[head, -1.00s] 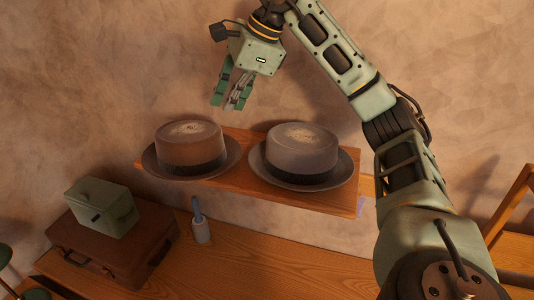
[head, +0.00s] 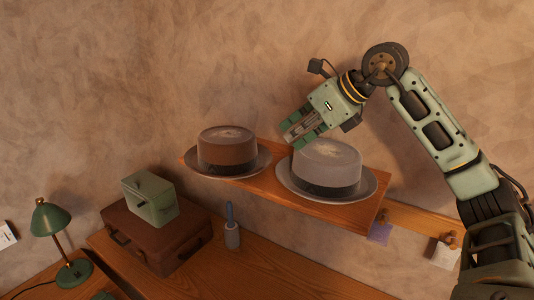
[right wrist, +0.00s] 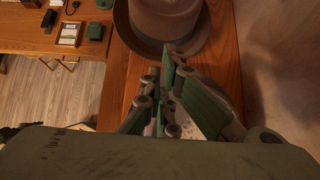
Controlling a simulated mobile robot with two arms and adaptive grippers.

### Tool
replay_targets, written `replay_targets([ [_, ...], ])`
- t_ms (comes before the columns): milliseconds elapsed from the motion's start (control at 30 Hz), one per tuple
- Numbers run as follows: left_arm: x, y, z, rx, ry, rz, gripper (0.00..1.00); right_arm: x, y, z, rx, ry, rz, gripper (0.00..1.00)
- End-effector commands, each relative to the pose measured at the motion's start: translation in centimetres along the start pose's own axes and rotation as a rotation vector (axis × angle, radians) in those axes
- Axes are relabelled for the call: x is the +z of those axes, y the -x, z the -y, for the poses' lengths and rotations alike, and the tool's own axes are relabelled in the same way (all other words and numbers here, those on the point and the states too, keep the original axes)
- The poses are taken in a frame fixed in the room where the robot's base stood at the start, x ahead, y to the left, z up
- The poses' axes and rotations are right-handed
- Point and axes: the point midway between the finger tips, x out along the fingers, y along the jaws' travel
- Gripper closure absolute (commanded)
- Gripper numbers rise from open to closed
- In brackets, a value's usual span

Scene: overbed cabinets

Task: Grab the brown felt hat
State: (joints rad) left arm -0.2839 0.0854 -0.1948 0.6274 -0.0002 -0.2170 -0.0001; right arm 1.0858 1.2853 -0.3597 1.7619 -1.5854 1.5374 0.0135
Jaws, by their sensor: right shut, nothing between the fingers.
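The brown felt hat (head: 227,148) sits upright on the left part of a wooden wall shelf, with a dark band and a pale patch on its crown. A grey hat (head: 328,162) sits to its right on the same shelf. My right gripper (head: 292,132) is shut and empty, above the shelf between the two crowns, its fingers pointing left and down. In the right wrist view a hat, which looks like the brown one (right wrist: 165,20), lies ahead of my fingers (right wrist: 168,92). I see no contact with it. My left gripper is not in view.
The shelf (head: 285,205) is narrow, against the wall. Hooks with tags are right of the shelf.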

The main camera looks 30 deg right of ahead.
Motion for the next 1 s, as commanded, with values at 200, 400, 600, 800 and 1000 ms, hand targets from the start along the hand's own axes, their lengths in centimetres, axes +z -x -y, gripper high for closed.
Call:
replay_targets([
  [200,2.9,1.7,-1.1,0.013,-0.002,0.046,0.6,0.1,-4.8,-0.2,0.006,0.0,-0.005,1.0],
  [400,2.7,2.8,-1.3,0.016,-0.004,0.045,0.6,0.2,-8.4,-0.1,0.004,0.001,-0.002,1.0],
  [600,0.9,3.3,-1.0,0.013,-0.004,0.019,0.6,0.1,-10.3,0.0,0.001,0.002,-0.001,1.0],
  [800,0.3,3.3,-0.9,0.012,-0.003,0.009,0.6,0.0,-10.8,-0.1,0.001,0.002,0.0,1.0],
  [1000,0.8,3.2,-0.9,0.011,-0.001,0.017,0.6,0.0,-10.8,-0.1,0.001,0.002,0.0,1.0],
])
